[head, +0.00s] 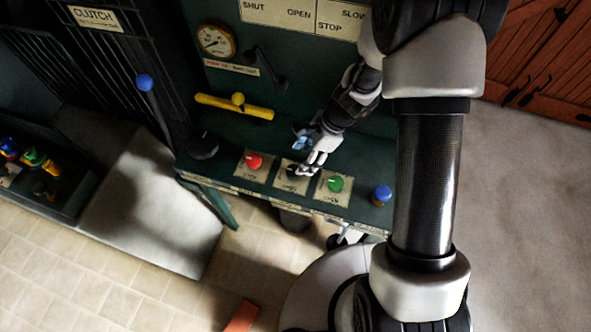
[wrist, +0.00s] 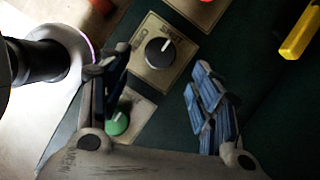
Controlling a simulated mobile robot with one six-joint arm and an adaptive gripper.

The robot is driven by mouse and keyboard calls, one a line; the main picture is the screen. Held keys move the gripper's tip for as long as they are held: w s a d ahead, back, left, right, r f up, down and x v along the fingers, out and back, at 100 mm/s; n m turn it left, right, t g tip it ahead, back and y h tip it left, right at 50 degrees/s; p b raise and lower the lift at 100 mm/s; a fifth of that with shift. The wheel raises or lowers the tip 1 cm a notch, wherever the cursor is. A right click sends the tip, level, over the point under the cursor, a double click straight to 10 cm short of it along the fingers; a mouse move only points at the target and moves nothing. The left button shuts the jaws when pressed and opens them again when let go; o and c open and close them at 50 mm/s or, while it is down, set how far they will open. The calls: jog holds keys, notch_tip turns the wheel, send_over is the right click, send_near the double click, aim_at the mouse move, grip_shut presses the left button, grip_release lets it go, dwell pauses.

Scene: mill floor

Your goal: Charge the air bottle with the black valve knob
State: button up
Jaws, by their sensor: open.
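The black valve knob (wrist: 160,52) sits on a pale label plate and has a white pointer mark. It stands beyond my fingertips in the wrist view, toward the top, with nothing touching it there. In the head view the black knob (head: 291,172) is partly covered by my gripper (head: 308,158), which hangs over the middle plate. My gripper (wrist: 160,85) is open and empty, its two blue-padded fingers spread wide. A round gauge (head: 216,40) with a brass rim is on the green wall behind. I cannot make out the air bottle itself.
A red knob (head: 253,161) and a green knob (head: 335,184) flank the black one closely. A blue-topped knob (head: 381,194) is at the bench's right end. A yellow bar handle (head: 234,107) and a black lever (head: 268,68) are behind. A blue-balled clutch lever (head: 145,83) stands left.

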aim_at(294, 170)
jog(key=b+x, duration=0.2)
jog(key=x, duration=0.5)
jog(key=shift+f, duration=0.2)
jog(key=shift+c, duration=0.4)
jog(key=c, duration=1)
